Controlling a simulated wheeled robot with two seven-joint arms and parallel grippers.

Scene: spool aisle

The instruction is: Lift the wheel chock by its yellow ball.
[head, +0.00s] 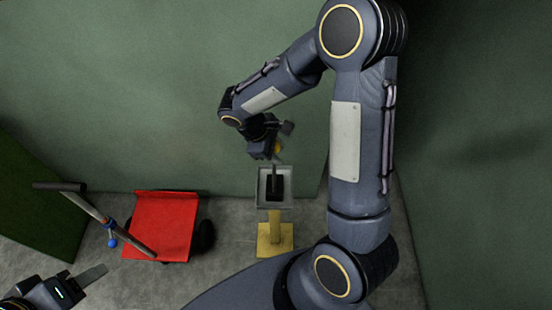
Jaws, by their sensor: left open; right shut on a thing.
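The wheel chock (274,187) is a small black block with a dark upright stem, seen within the outline of a grey tray at the centre. I cannot tell whether it touches the tray floor. Its yellow ball (277,148) is at the top of the stem, partly hidden by my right gripper (275,150). That gripper reaches down from above and is shut on the ball. My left gripper (88,280) is open and empty at the lower left, far from the chock and partly out of view.
The grey tray (260,200) stands above a yellow base (275,240). A green wall (130,90) is behind. Concrete floor shows between them.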

